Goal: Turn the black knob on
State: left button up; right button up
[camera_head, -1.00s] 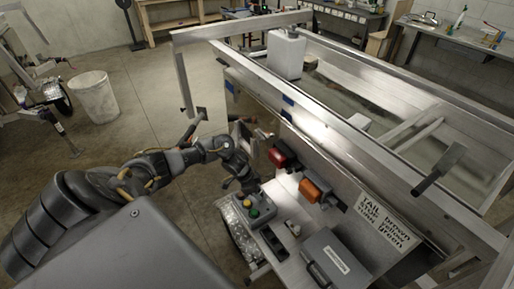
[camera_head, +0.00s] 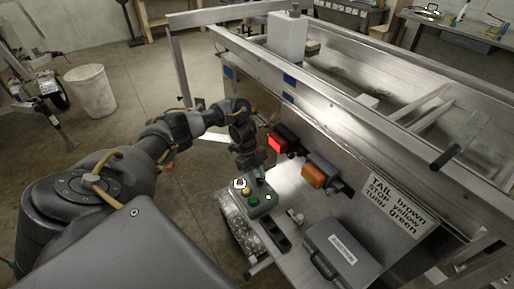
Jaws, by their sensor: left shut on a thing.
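A grey control box (camera_head: 262,206) stands on the shelf at the trailer's end, with a yellow button (camera_head: 246,190), a green button (camera_head: 253,201) and small lit white spots on its top. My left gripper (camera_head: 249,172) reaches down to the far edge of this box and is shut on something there. The black knob itself is hidden behind the gripper, so its angle cannot be read. The red lamp (camera_head: 278,143) on the trailer wall glows brightly. The orange lamp (camera_head: 314,176) beside it looks unlit. My right gripper is not in view.
A grey case (camera_head: 338,256) lies right of the box, with a dark strip (camera_head: 275,240) between them. A written sign (camera_head: 397,206) is on the trailer wall. A white jug (camera_head: 287,38) stands on the trailer's far corner. A bucket (camera_head: 91,92) stands on the open floor.

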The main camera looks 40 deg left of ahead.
pick_arm(q)
jog(key=shift+m+g, duration=0.3)
jog(key=shift+m, duration=0.6)
jog(key=o, duration=1)
jog(key=shift+w+r, duration=0.1)
jog(key=v, duration=1)
jog(key=shift+w+r, duration=0.1)
jog(key=shift+r, duration=0.15)
